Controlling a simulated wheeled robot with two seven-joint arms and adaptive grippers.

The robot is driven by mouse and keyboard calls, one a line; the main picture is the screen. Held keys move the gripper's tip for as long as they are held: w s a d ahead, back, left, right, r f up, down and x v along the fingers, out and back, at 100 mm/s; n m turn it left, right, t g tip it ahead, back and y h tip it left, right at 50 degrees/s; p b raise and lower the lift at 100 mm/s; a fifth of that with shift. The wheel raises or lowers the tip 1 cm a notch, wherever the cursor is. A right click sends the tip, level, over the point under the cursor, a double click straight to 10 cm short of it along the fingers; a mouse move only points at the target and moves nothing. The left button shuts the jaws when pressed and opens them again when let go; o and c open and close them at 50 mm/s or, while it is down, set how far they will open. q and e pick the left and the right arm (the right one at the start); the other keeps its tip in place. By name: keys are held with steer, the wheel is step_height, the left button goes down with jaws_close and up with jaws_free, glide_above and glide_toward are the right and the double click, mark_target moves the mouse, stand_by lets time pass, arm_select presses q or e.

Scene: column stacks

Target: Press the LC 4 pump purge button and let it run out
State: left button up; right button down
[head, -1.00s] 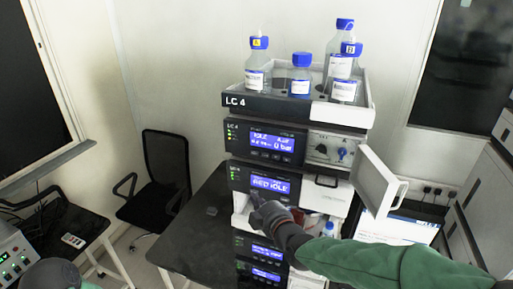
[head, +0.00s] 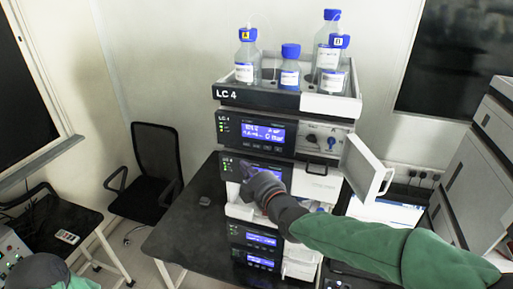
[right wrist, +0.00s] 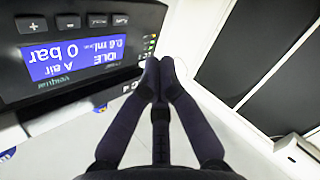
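The LC 4 pump (head: 238,128) is the module with a lit blue display just under the bottle tray. In the right wrist view its panel (right wrist: 75,85) appears upside down, reading IDLE, A air, 0.6 ml/min and 0 bar. Plus and minus keys show at its top edge. I cannot pick out the purge button. My right gripper (head: 244,168) is in front of the second module, below the pump display. Its fingertips (right wrist: 160,72) are together with nothing between them, beside the panel's edge; contact is unclear. At the lower left is a grey and green part of my left arm; its fingers do not show.
Capped bottles stand in the tray (head: 258,99) on top. A white door (head: 364,170) stands open on the stack's right. Lower modules (head: 254,240) sit below my arm. A chair (head: 155,160) and a small table are at left. The bench's left side (head: 190,225) is mostly clear.

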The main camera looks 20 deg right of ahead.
mark_target(257, 145)
steer(key=shift+w+d+b, duration=0.35)
steer(key=shift+w+d, duration=0.35)
steer(key=shift+w, duration=0.35)
steer(key=shift+w+d+b, duration=0.3)
steer(key=shift+w+d, duration=0.45)
steer(key=shift+w, duration=0.3)
steer(key=shift+w+d+b, duration=0.35)
steer(key=shift+w+d, duration=0.35)
steer(key=shift+w, duration=0.35)
steer(key=shift+w+d+f+b, duration=0.15)
steer(key=shift+w+b, duration=0.05)
steer(key=shift+b, duration=0.25)
steer(key=shift+w+d, duration=0.1)
steer(key=shift+w, duration=0.05)
